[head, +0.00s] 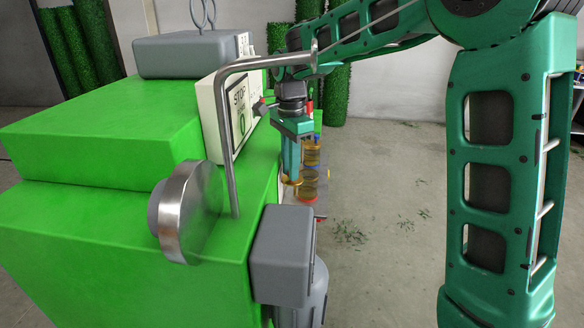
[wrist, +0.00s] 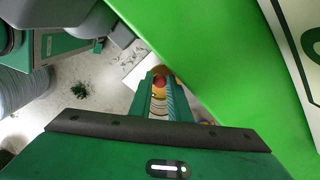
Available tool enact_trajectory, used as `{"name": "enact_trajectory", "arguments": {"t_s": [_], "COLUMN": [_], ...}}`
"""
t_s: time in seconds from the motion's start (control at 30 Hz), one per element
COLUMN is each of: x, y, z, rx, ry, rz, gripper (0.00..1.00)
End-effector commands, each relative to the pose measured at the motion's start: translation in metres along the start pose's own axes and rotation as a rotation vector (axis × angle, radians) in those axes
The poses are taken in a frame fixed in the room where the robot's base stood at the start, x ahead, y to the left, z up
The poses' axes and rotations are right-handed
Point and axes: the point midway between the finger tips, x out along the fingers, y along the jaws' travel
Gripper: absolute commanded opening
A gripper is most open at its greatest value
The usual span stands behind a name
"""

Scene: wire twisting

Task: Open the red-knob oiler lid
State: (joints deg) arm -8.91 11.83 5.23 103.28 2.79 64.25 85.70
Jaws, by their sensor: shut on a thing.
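Several amber oilers (head: 311,157) stand in a row beside the green machine in the head view, at the far end of its right side. A blue knob shows on the farthest one. My gripper (head: 291,182) points down at the nearer end of the row. In the wrist view its two fingers (wrist: 160,80) are closed around a small red and yellow thing, the red-knob oiler lid (wrist: 158,83). The fingers hide much of the lid and the oiler under it. I cannot tell how far the lid is open.
The green machine (head: 110,240) fills the left, with a bent metal rod (head: 226,130), a metal disc (head: 190,212) and a STOP panel (head: 238,105) close to my arm. A grey box (head: 283,255) juts out nearer. The floor (head: 385,210) to the right is mostly clear.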

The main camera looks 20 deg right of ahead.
Motion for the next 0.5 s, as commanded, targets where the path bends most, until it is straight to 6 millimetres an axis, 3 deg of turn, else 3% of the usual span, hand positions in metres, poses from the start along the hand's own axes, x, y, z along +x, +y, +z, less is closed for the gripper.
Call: {"name": "enact_trajectory", "arguments": {"t_s": [0.37, 0.4, 0.47, 0.5], "x": [-0.0025, -0.0025, -0.0024, -0.0021], "y": [-0.0027, -0.0028, -0.0025, -0.0022], "z": [-0.0039, -0.0040, -0.0037, -0.0033], "rx": [0.014, 0.014, 0.013, 0.012], "ry": [0.003, 0.003, 0.003, 0.002], "rz": [-0.010, -0.010, -0.009, -0.008], "gripper": [0.00, 0.21, 0.35, 0.35]}}
